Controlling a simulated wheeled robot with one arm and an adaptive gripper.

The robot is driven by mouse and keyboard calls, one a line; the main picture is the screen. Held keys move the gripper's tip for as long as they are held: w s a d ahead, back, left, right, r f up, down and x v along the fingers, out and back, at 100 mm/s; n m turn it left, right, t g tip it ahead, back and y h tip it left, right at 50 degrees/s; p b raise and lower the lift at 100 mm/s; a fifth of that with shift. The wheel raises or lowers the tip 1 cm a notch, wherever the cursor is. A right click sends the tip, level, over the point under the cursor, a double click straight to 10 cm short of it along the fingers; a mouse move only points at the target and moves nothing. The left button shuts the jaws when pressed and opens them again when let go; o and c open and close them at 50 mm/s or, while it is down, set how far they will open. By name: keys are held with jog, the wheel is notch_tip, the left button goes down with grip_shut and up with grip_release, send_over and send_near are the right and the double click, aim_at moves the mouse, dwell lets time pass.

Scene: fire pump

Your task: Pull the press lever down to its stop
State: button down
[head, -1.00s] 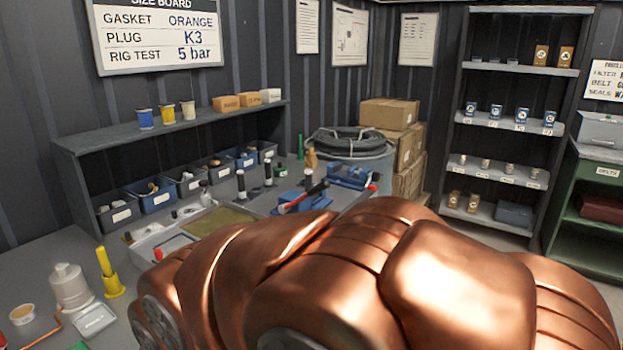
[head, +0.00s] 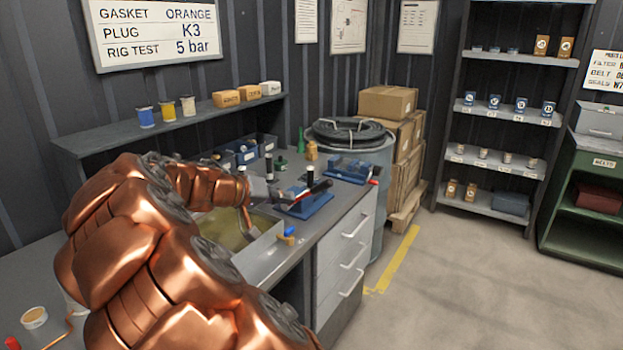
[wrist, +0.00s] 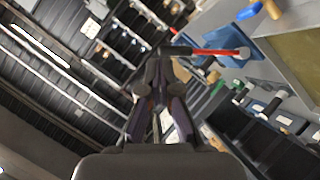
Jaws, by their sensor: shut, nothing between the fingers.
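The press lever (head: 312,191), a bar with a red grip and dark end, slants up to the right over a blue base (head: 305,205) on the bench. In the wrist view the red-gripped lever (wrist: 215,52) lies across the picture just beyond my fingertips, with blue parts behind it. In the head view my gripper (head: 268,190) is small, just left of the lever, and partly hidden by my copper arm.
A shallow tray (head: 262,258) with a greenish floor lies in front of the press. A blue vise-like fixture (head: 352,168) stands behind to the right. Bins (head: 240,150), dark posts and a shelf (head: 190,122) line the wall. Floor right of the drawers (head: 345,250) is open.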

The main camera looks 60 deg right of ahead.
aim_at(321, 189)
jog(key=w+d+r+h, duration=0.1)
jog(key=w+d+h, duration=0.1)
jog(key=w+d, duration=0.4)
jog(key=f+p+x, duration=0.1)
jog(key=p+x, duration=0.4)
jog(key=x, duration=0.6)
jog(key=shift+s+f+t+h, duration=0.15)
jog(key=shift+f+t+h, duration=0.15)
jog(key=shift+f, duration=0.1)
jog(key=shift+d, duration=0.1)
jog(key=s+f+m+b, duration=0.1)
jog(key=f+b, duration=0.1)
jog(key=b, duration=0.3)
jog(key=shift+s+b, duration=0.15)
jog(key=shift+b, duration=0.2)
jog(key=s+f+m+t+b, duration=0.1)
jog(key=f+b, duration=0.1)
jog(key=b, duration=0.5)
jog(key=shift+s, duration=0.35)
jog(key=shift+r+m, duration=0.15)
jog(key=shift+m, duration=0.15)
